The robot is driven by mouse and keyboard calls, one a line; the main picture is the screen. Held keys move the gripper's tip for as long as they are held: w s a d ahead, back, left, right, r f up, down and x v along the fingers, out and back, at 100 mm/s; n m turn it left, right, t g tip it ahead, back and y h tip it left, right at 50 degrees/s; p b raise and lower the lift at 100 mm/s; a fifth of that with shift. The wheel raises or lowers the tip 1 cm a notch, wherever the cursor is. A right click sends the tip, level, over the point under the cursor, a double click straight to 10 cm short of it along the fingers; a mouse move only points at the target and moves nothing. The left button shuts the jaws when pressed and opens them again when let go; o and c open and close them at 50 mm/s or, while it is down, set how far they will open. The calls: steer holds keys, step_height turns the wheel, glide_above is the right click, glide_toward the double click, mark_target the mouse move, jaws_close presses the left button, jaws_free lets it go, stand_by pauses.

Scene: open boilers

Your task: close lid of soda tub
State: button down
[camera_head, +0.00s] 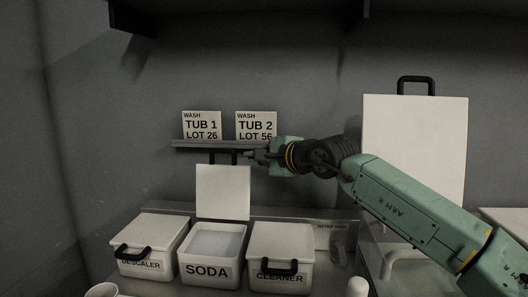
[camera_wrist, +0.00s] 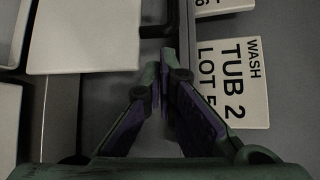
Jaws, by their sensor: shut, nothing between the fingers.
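The soda tub (camera_head: 210,271) is a white box labelled SODA, standing between two other tubs, with pale contents visible inside. Its white lid (camera_head: 223,192) stands upright at the tub's back edge, open, with a dark handle (camera_head: 224,157) at its top. The lid also shows in the wrist view (camera_wrist: 85,38) at the upper left. My gripper (camera_head: 250,155) is shut and empty, beside the lid's handle on its right, near the top of the lid. In the wrist view its fingertips (camera_wrist: 164,65) are together, just right of the lid. I cannot tell whether they touch the handle.
The descaler tub (camera_head: 146,248) and cleaner tub (camera_head: 280,257) have their lids down. A narrow ledge (camera_head: 205,144) with TUB 1 (camera_head: 201,125) and TUB 2 (camera_head: 256,125) cards runs behind the lid. A large raised white lid (camera_head: 415,140) stands at right, behind my arm. A dark shelf hangs above.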

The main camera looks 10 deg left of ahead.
steer(key=p+x, duration=0.1)
steer(key=x, duration=0.4)
steer(key=shift+d, duration=0.1)
steer(key=shift+s+d, duration=0.1)
steer(key=shift+s, duration=0.05)
